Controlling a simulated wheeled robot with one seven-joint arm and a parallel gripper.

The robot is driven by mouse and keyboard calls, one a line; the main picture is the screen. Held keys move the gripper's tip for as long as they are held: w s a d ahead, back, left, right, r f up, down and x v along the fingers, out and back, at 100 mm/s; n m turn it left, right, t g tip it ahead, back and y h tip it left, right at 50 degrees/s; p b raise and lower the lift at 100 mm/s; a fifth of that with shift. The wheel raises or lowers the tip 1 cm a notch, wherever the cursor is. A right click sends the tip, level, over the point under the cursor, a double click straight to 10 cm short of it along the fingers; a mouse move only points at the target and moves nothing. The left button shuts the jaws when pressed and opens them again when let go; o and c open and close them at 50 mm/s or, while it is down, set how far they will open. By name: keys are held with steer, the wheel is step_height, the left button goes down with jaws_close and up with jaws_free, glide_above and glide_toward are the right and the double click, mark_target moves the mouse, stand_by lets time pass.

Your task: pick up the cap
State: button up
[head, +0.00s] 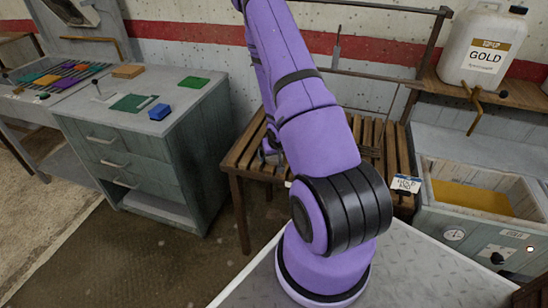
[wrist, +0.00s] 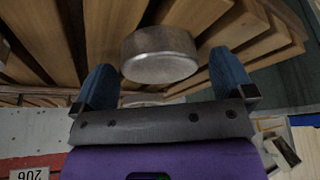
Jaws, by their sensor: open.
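A round grey metal piece, which looks like the cap (wrist: 160,52), is in the upper middle of the wrist view, against wooden slats. My gripper (wrist: 163,68) is open, with one blue finger on each side of the cap. A gap shows between the cap and each finger. I cannot tell how far the fingers reach along its depth. In the head view my purple arm stands in front of the slatted bench (head: 240,152) and hides the cap and most of the gripper.
A grey drawer cabinet (head: 150,150) with a blue block (head: 159,112) stands left of the bench. At right are a tub of yellow liquid (head: 472,197) and a jug marked GOLD (head: 483,45) on a shelf. A small sign (head: 406,184) sits at the bench's right end.

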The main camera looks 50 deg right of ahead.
steer(key=c, duration=1)
steer(key=shift+o, duration=0.2)
